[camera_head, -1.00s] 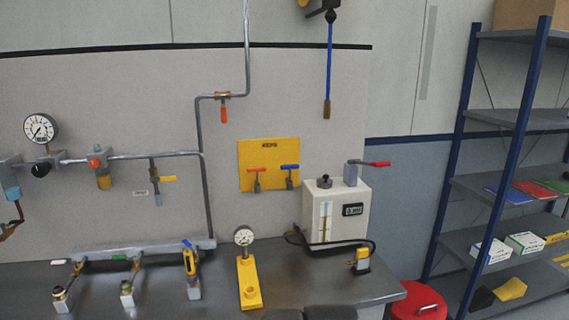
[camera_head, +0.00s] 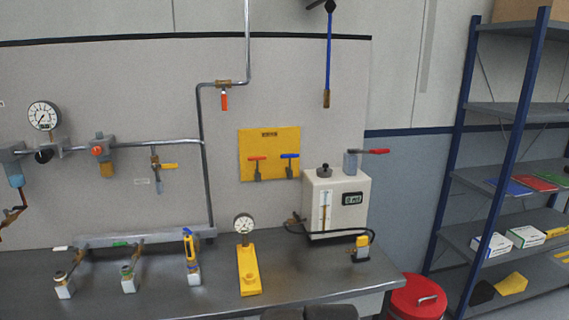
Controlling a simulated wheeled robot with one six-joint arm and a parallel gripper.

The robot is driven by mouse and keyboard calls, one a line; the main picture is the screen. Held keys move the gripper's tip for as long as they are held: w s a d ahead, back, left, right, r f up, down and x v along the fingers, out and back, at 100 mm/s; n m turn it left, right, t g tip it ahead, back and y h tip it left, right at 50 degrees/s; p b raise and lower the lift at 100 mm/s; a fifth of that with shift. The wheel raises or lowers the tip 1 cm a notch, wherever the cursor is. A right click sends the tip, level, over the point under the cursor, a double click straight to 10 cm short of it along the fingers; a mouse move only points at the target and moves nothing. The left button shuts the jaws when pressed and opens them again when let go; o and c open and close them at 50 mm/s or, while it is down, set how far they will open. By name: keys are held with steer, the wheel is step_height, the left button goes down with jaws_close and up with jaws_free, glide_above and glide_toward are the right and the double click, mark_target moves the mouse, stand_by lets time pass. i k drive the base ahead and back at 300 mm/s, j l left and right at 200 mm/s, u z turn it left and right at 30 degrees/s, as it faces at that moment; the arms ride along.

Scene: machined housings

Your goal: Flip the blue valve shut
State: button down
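A grey manifold bar (camera_head: 150,238) runs along the back of the bench at the left, with three valve branches coming forward from it. The right branch carries a blue lever (camera_head: 187,232) over an upright yellow part (camera_head: 191,247), above a light grey block (camera_head: 194,275). The lever is too small to tell its exact angle. The middle branch has a green lever (camera_head: 121,243) and the left one a white lever (camera_head: 60,248). My gripper does not show clearly; only dark rounded shapes, likely parts of me, show at the bottom edge.
A yellow stand with a gauge (camera_head: 248,271) stands just right of the blue-lever branch. A white instrument box (camera_head: 336,205) and a black cable lie farther right. A yellow wall panel (camera_head: 269,145) also holds red and blue T-handles. The front of the bench (camera_head: 160,302) is clear.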

mark_target(194, 239)
steer(key=i+j+u, duration=0.1)
steer(key=i+u, duration=0.3)
steer(key=i+j+u, duration=0.15)
steer(key=i+u, duration=0.25)
steer(key=i+j+u, duration=0.1)
steer(key=i+u, duration=0.25)
steer(key=k, duration=0.05)
